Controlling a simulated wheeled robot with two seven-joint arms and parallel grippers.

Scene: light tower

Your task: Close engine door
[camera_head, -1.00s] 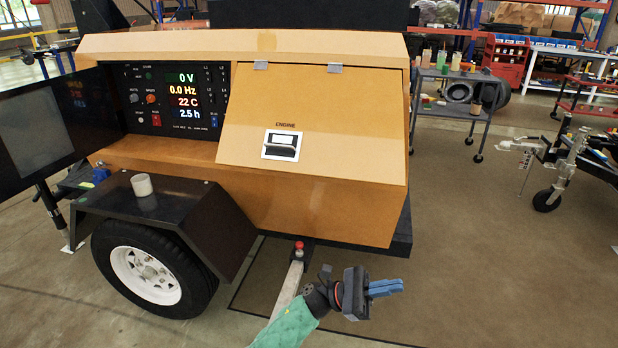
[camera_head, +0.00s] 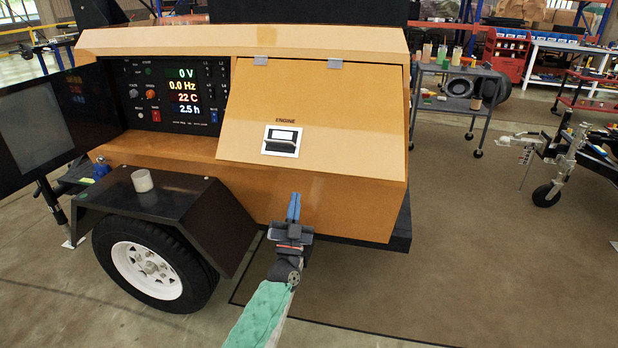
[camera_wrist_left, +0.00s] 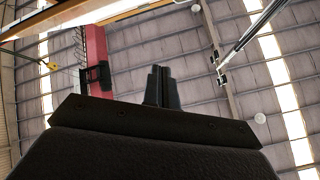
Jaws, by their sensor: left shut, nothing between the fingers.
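The engine door (camera_head: 325,115) is the tan sloped panel marked ENGINE on the light tower's side. It hangs from two grey hinges at its top edge, with a latch handle (camera_head: 282,141) in its lower middle. It looks lowered against the body; whether it is latched I cannot tell. My left gripper (camera_head: 294,204) is below the door, in front of the lower tan body, with its blue fingers together and pointing up. In the left wrist view the shut fingers (camera_wrist_left: 162,88) point toward the ceiling with nothing between them. My right gripper is not in view.
The control panel (camera_head: 175,95) with lit readouts is left of the door, and an open dark panel (camera_head: 40,125) stands at far left. A black fender (camera_head: 150,195) with a white cup (camera_head: 142,181) juts out over the wheel.

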